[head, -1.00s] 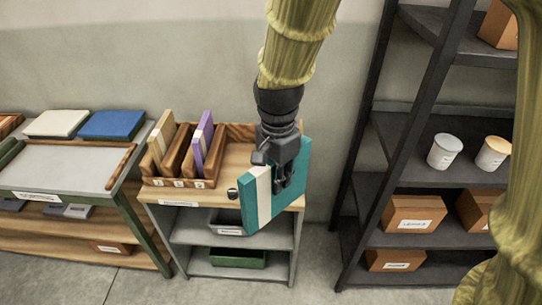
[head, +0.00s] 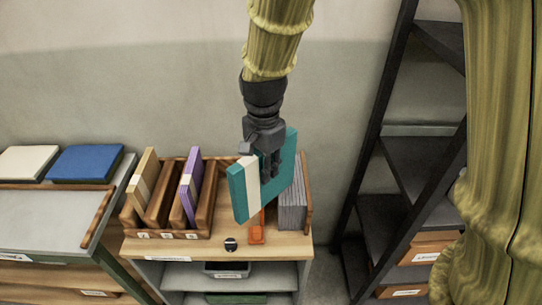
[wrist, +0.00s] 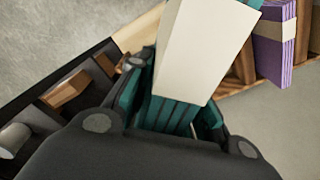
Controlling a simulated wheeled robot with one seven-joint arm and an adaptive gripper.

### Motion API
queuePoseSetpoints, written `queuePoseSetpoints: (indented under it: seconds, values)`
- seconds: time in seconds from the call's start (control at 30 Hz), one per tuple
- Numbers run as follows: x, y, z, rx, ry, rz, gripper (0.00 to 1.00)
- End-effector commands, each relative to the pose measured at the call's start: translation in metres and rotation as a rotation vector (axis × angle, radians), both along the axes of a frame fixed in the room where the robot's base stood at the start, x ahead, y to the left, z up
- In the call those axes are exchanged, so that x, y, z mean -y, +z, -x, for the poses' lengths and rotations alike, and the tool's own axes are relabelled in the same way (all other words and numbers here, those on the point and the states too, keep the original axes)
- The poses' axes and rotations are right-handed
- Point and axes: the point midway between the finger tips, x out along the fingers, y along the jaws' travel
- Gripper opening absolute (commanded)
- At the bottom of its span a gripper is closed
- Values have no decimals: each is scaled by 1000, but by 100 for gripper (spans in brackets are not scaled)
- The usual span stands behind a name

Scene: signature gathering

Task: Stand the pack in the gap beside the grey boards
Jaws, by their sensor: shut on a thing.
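My gripper (head: 268,165) is shut on a teal pack (head: 241,192) with a cream band around it. The pack is held upright above the small table and also shows between the fingers in the wrist view (wrist: 165,113). The grey boards (head: 291,208) stand upright as a stack at the right end of the table, just right of and behind the pack. An orange bracket (head: 257,232) stands on the table to the left of the boards, below the pack. The gap beside the boards is partly hidden behind the pack.
A wooden slotted rack (head: 205,219) to the left holds a tan pack (head: 143,178) and a purple pack (head: 190,186). A small dark round object (head: 231,244) lies near the table's front edge. A black shelf unit (head: 375,140) stands to the right.

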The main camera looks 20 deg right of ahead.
Motion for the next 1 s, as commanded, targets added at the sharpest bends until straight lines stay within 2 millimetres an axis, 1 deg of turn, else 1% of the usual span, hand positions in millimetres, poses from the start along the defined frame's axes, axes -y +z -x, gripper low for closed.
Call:
queuePoseSetpoints:
  seconds: [0.03, 0.2, 0.6, 0.7, 0.8, 1.0]
  values:
    - [3, 1, -10, -3, -1, -2, 0]
    - [16, -3, -40, -5, 0, -2, 0]
    - [46, -9, -101, -4, 2, -1, 0]
    - [50, -11, -111, -4, 3, 0, 0]
    - [53, -12, -117, -4, 3, 0, 0]
    - [54, -17, -118, -5, 3, -1, 0]
